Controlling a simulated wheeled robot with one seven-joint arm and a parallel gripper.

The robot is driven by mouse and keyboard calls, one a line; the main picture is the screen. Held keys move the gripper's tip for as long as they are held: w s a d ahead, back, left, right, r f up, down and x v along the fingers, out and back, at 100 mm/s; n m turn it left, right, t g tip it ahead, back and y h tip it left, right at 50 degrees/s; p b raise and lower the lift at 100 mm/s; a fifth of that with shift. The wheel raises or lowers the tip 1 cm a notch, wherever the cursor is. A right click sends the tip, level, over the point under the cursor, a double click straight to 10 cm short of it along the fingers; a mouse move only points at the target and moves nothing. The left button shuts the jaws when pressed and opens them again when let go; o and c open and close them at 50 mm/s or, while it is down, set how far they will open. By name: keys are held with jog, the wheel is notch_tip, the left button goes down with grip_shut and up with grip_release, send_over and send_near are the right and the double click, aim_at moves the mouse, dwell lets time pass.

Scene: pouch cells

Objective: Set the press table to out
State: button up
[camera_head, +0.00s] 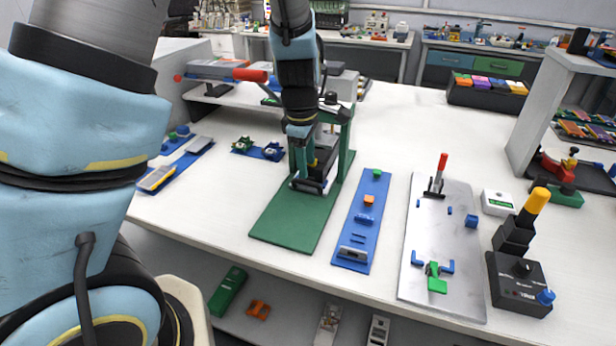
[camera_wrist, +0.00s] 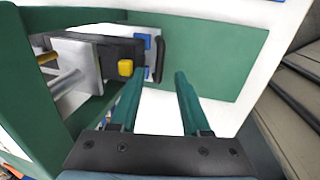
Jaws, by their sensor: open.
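The press (camera_head: 344,135) is a green frame on a long green base plate (camera_head: 285,225) in the middle of the bench. A black bar handle (camera_wrist: 159,60) stands at that end. My gripper (camera_wrist: 160,74) is open, its two green fingers on either side of the handle in the wrist view. I cannot tell whether they touch it. In the head view my wrist hides part of the press, and the fingers are hard to make out.
A blue strip with small fixtures (camera_head: 358,225) lies right of the press, then a metal plate with a red-handled clamp (camera_head: 425,285). A black box with a yellow-topped lever (camera_head: 518,280) stands at the right. Blue trays (camera_head: 176,165) lie left.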

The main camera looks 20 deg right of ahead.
aim_at(308, 182)
jog(key=shift+w+d+f, duration=0.1)
jog(key=shift+f, duration=0.75)
jog(key=shift+w+d+f, duration=0.15)
jog(key=shift+f, duration=0.7)
jog(key=shift+w+d+f, duration=0.1)
jog(key=shift+f, duration=0.75)
grip_shut()
